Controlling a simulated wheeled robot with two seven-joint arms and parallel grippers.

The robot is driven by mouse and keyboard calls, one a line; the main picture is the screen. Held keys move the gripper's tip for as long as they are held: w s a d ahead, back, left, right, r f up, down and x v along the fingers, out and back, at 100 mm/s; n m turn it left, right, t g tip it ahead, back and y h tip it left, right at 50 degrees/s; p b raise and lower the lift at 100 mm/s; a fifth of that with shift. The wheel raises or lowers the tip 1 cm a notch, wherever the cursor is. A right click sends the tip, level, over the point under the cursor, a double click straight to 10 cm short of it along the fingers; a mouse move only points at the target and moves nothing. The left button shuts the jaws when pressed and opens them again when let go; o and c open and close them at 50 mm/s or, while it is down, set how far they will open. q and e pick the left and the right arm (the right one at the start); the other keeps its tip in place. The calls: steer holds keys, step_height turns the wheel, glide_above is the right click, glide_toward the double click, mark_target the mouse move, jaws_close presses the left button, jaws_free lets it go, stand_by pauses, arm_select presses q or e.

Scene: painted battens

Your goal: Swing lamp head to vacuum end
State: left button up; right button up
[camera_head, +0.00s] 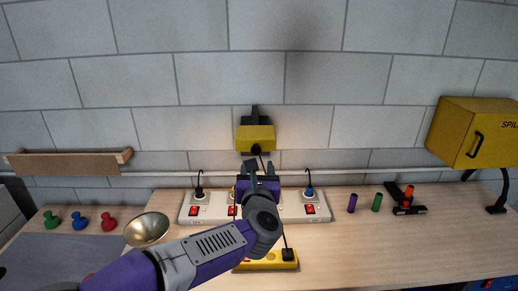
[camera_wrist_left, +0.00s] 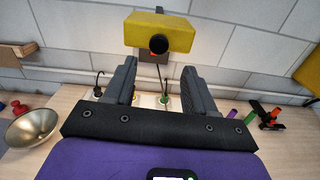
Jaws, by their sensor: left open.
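The yellow lamp head (camera_head: 255,138) is on the wall above the bench, with a black mount above it and a faint glow on the wall at both sides. In the left wrist view the lamp head (camera_wrist_left: 175,33) shows a round black knob on its near face. My left gripper (camera_head: 261,172) is open just below and in front of it. In the wrist view its fingers (camera_wrist_left: 159,78) stand apart with nothing gripped between them, and the lamp head appears beyond the tips. No marking shows which end is the vacuum end. My right gripper is not in view.
A white power strip (camera_head: 320,207) with corded plugs and red switches lies behind my arm. A yellow strip (camera_head: 268,264) lies in front, partly hidden. A brass bowl (camera_head: 147,228) stands left. A yellow cabinet (camera_head: 470,130) hangs right. The right bench is mostly clear.

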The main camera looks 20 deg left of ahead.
mark_target(256, 151)
arm_select(q)
steer(key=shift+n, duration=0.3)
steer(key=x, duration=0.2)
steer(key=p+x, duration=0.1)
steer(key=x, duration=0.4)
steer(key=shift+w+a+r, duration=0.15)
steer(key=shift+r, duration=0.2)
jaws_close()
